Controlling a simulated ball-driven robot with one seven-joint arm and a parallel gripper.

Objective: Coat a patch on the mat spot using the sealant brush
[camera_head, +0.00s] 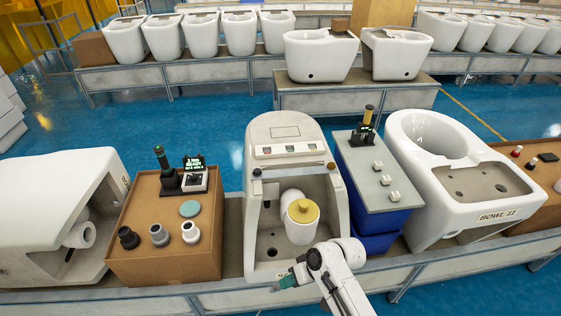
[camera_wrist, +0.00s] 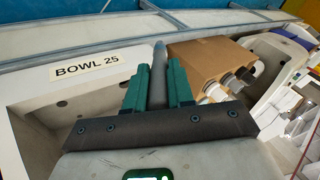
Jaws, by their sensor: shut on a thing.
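My gripper (camera_head: 287,281) is low at the front edge of the conveyor, in front of the middle toilet unit. In the wrist view its two teal fingers (camera_wrist: 158,80) are shut on a grey rod (camera_wrist: 158,72) with a tapered tip. I cannot tell for sure that the rod is the sealant brush. A teal round disc (camera_head: 190,208) lies on the brown box (camera_head: 165,260). A grey mat-like board (camera_head: 362,195) with several small white blocks tops a blue crate. I cannot tell which surface is the mat spot.
A dark green-handled tool (camera_head: 161,158) and a yellow-topped tool (camera_head: 367,115) stand in black holders. Grey, dark and white cups (camera_head: 159,235) stand on the brown box. A yellow-lidded canister (camera_head: 302,222) sits inside the middle unit.

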